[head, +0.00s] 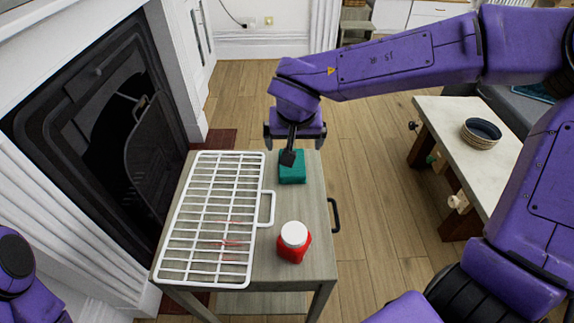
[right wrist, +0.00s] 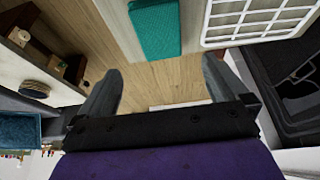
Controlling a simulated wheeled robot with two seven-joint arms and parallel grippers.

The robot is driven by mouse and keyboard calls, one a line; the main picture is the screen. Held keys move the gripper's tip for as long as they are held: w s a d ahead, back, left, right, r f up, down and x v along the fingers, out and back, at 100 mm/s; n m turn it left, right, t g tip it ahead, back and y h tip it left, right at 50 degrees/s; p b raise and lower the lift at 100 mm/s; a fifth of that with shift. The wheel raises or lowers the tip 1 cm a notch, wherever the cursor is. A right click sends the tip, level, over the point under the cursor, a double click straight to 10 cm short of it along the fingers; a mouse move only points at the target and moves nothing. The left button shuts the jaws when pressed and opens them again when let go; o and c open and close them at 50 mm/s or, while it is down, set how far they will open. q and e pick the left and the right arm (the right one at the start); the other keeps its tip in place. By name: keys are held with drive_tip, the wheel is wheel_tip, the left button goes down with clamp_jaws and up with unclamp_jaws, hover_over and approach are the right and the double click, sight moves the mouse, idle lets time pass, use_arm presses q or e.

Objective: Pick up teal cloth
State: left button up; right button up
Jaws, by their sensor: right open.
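The teal cloth (head: 293,172) is a folded block lying on the grey wooden side table (head: 265,264), near its far edge and right of the white rack. My right gripper (head: 289,156) is above the cloth's far-left part in the head view and hides a bit of it. In the right wrist view the gripper (right wrist: 161,84) is open, its fingers wide apart with nothing between them. The cloth (right wrist: 155,28) shows ahead of the fingertips there, apart from them. Only part of my left arm shows at the lower left; its gripper is out of view.
A white wire rack (head: 213,215) covers the table's left side. A red jar with a white lid (head: 293,243) stands near the front. A black fireplace (head: 95,125) is close on the left. A marble-topped table (head: 470,155) with stacked bowls (head: 481,133) stands right, across open floor.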

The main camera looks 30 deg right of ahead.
drive_tip(key=b+x, duration=0.1)
drive_tip(key=x, duration=0.2)
drive_tip(key=b+x, duration=0.1)
drive_tip(key=x, duration=0.4)
drive_tip(key=shift+s+a+f+b, duration=0.15)
drive_tip(key=shift+a+f+b, duration=0.15)
drive_tip(key=shift+f+b, duration=0.15)
drive_tip(key=shift+d+f, duration=0.15)
drive_tip(key=shift+f, duration=0.25)
drive_tip(key=shift+r, duration=0.1)
drive_tip(key=shift+p, duration=0.3)
drive_tip(key=shift+c, duration=0.3)
